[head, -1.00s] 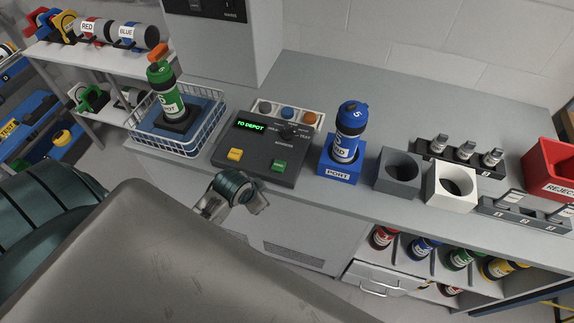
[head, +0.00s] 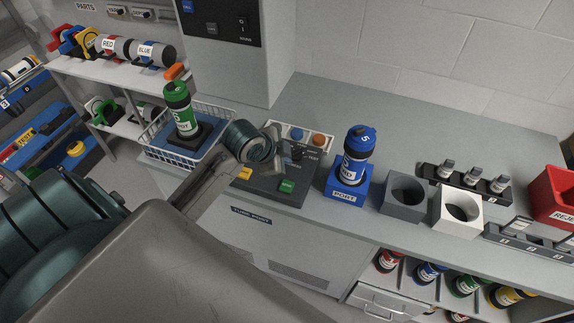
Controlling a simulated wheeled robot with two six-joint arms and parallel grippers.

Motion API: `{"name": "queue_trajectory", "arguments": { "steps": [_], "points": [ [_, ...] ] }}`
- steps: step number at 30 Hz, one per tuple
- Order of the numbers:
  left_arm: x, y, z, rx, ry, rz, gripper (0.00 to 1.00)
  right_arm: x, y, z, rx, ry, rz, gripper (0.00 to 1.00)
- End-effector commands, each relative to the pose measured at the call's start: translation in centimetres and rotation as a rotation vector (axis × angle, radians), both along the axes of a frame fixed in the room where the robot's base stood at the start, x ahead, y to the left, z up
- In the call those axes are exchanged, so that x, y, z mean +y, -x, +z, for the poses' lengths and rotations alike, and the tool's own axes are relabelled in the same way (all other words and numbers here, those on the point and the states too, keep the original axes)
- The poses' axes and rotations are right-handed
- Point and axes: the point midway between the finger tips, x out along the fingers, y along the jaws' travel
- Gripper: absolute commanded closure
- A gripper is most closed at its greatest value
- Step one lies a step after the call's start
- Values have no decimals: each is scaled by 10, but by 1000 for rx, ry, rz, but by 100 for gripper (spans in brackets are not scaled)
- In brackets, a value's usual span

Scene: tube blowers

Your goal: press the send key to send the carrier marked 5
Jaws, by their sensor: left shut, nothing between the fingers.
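A blue carrier (head: 358,150) with a white 5 on its cap stands upright in the blue block (head: 346,191) labelled PORT. Left of it is the dark control console (head: 262,187), with a yellow key (head: 243,174) and a green key (head: 287,186) on its front part. Their lettering is too small to read. My left gripper (head: 279,160) is shut and empty, above the console's upper part, behind the keys as seen here. It and its wrist hide the console's display and part of its dial area. I cannot tell its height above the console. My right gripper is out of view.
A green carrier (head: 183,110) stands in a white wire basket (head: 152,153) left of the console. Blue and orange round buttons (head: 318,139) sit behind it. Grey (head: 402,206) and white (head: 456,222) holders stand right of the port. The rear counter is clear.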

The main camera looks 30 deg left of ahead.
Motion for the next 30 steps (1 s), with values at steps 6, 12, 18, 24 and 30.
{"name": "queue_trajectory", "arguments": {
  "steps": [6, 12, 18, 24, 30],
  "points": [
    [0, 0, -7, 0, 1, 1, 100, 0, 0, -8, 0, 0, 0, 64],
    [0, 0, -26, 0, 1, 1, 100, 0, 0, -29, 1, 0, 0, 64],
    [0, 0, -50, -1, 0, 1, 100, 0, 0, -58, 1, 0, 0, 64],
    [0, 1, -72, 2, 1, 2, 100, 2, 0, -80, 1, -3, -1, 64],
    [0, 0, -87, 2, 1, 2, 100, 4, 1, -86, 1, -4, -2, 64]
  ]
}}
